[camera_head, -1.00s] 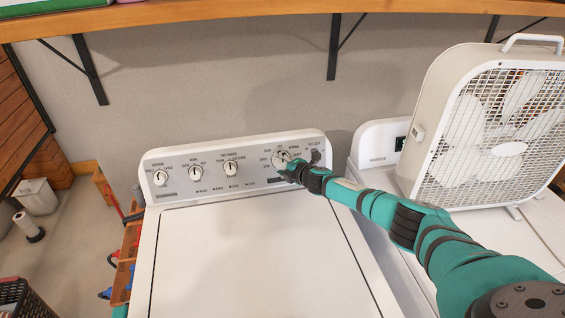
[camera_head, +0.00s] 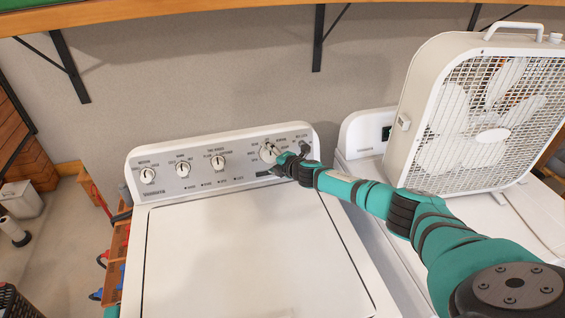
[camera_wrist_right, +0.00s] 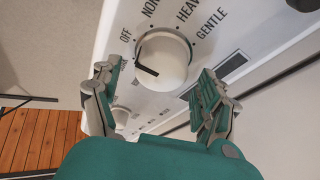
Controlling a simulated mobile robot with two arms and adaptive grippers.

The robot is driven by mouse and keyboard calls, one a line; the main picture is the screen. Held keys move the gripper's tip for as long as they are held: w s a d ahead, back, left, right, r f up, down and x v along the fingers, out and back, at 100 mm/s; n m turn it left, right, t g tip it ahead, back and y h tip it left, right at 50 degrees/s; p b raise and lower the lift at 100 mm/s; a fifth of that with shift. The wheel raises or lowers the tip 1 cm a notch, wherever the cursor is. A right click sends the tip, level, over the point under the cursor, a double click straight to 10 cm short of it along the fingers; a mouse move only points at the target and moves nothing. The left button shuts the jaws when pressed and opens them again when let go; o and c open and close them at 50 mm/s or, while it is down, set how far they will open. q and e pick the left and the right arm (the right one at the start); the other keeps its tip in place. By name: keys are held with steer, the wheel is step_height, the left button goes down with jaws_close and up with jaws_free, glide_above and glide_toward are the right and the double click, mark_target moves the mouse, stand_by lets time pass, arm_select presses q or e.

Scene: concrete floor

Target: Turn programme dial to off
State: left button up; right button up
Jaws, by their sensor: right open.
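The programme dial (camera_head: 268,152) is the large round white knob at the right of the washer's control panel. It also shows in the right wrist view (camera_wrist_right: 165,55), with a dark mark on its left side. Printed labels around it include OFF at the upper left, plus HEAVY and GENTLE. My right gripper (camera_head: 281,164) is at the panel. In the wrist view its open fingers (camera_wrist_right: 160,82) are on either side of the dial's near side, with gaps between them and the knob. In the head view the gripper partly covers the dial area. My left gripper is not in view.
The white washer lid (camera_head: 250,250) is clear below the panel. Several smaller knobs (camera_head: 182,169) are left of the dial. A box fan (camera_head: 480,115) stands on the white appliance at right. A wooden shelf (camera_head: 200,14) with black brackets is above.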

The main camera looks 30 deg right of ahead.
steer(key=a+v, duration=0.1)
steer(key=v, duration=0.9)
steer(key=shift+s+d, duration=0.4)
steer(key=shift+d, duration=0.05)
steer(key=shift+r, duration=0.15)
